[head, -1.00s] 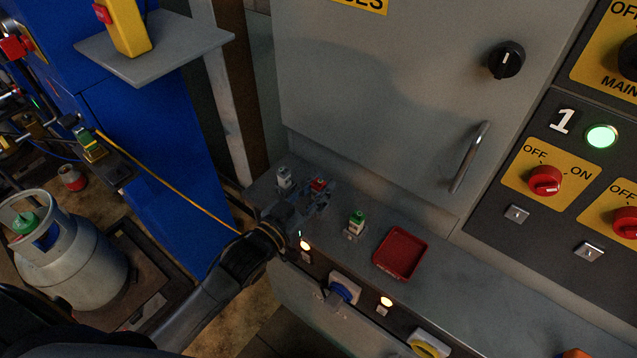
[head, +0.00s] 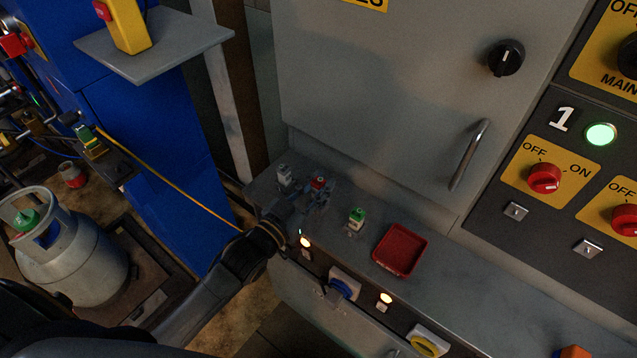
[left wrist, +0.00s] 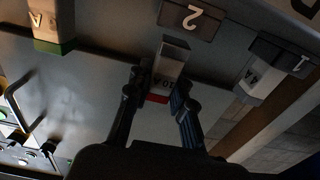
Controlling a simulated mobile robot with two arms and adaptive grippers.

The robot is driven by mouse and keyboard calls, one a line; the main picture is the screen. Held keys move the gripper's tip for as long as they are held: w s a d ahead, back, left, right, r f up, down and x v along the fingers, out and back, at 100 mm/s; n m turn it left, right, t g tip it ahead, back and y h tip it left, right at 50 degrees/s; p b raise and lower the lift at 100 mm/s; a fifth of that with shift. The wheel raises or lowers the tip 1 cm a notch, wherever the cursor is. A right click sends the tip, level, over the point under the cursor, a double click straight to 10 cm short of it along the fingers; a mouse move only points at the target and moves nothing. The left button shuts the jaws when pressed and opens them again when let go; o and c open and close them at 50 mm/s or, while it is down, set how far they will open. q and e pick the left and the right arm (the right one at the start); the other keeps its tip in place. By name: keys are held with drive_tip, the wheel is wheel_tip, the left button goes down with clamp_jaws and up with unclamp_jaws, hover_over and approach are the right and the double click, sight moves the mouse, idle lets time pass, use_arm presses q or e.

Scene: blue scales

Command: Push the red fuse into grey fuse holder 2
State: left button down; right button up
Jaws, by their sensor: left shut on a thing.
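My left gripper (head: 322,196) is over the grey ledge, shut on the red fuse (head: 318,182). In the left wrist view, the left gripper's fingers (left wrist: 160,92) stand on both sides of the fuse (left wrist: 167,75), a grey body with a red end band and a "10" mark. In the head view, the gripper hides the holder. My right gripper is not in view.
A grey-white fuse (head: 284,176) stands left of the gripper, at plate 1 in the wrist view. A green-topped fuse (head: 357,217) stands to its right. A red tray (head: 401,250) lies farther right on the ledge. The cabinet door (head: 400,110) rises behind.

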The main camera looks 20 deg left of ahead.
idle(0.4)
use_arm(q)
drive_tip(key=shift+p, duration=0.55)
idle(0.5)
drive_tip(key=shift+f+b, duration=0.9)
drive_tip(key=shift+f, duration=0.4)
drive_tip(key=c, duration=1.1)
unclamp_jaws()
drive_tip(key=shift+s, duration=0.1)
drive_tip(key=shift+s+a, duration=0.15)
drive_tip(key=shift+s, duration=0.15)
drive_tip(key=v, duration=1.1)
